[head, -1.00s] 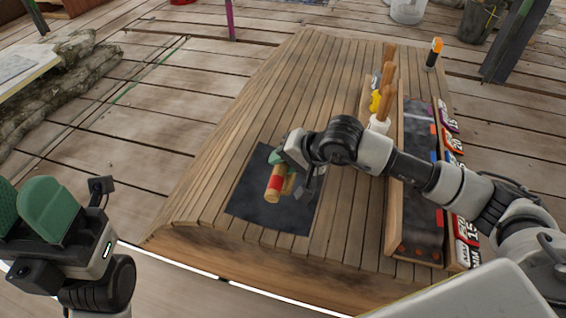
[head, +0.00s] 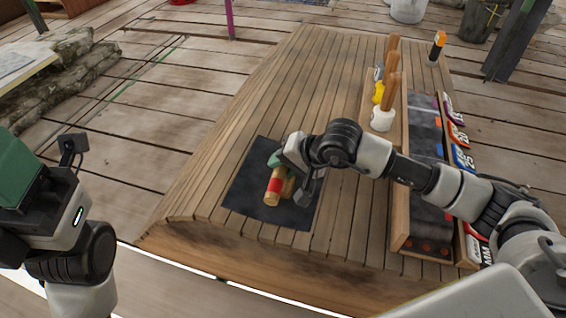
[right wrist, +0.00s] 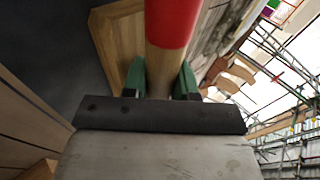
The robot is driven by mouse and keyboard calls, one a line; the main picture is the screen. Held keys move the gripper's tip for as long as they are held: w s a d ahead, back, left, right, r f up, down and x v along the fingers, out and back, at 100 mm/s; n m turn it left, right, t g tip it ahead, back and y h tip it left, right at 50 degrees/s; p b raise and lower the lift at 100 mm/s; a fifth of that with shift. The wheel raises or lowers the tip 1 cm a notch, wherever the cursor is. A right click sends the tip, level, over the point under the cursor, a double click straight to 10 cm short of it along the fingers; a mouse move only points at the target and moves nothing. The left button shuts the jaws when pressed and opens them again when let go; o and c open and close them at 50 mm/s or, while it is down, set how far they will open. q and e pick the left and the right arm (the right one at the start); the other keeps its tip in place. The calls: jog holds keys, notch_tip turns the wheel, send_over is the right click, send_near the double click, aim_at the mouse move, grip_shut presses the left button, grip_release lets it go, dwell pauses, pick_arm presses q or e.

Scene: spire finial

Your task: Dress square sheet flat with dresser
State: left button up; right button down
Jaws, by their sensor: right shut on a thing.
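The dark square sheet (head: 247,197) lies on the slatted wooden bench top near its front left. The dresser (head: 273,190), a wooden piece with a red band, is over the sheet in the head view. My right gripper (head: 277,160) is shut on it; in the right wrist view the green fingers (right wrist: 160,80) close on either side of the dresser's round handle (right wrist: 170,25). Whether the dresser touches the sheet I cannot tell. My left gripper (head: 25,175) is at the left edge of the head view, away from the bench, its fingers partly cut off.
A rack of wooden-handled tools (head: 388,90) and a long tray (head: 425,165) with numbered labels stand on the bench's right side. An orange-topped marker (head: 437,48) stands at the far right corner. The bench's middle slats (head: 290,80) are clear.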

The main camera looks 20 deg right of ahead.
jog(key=shift+r, duration=0.1)
jog(key=shift+s+r+p, duration=0.15)
jog(key=shift+r+p, duration=1)
jog(key=shift+r, duration=0.95)
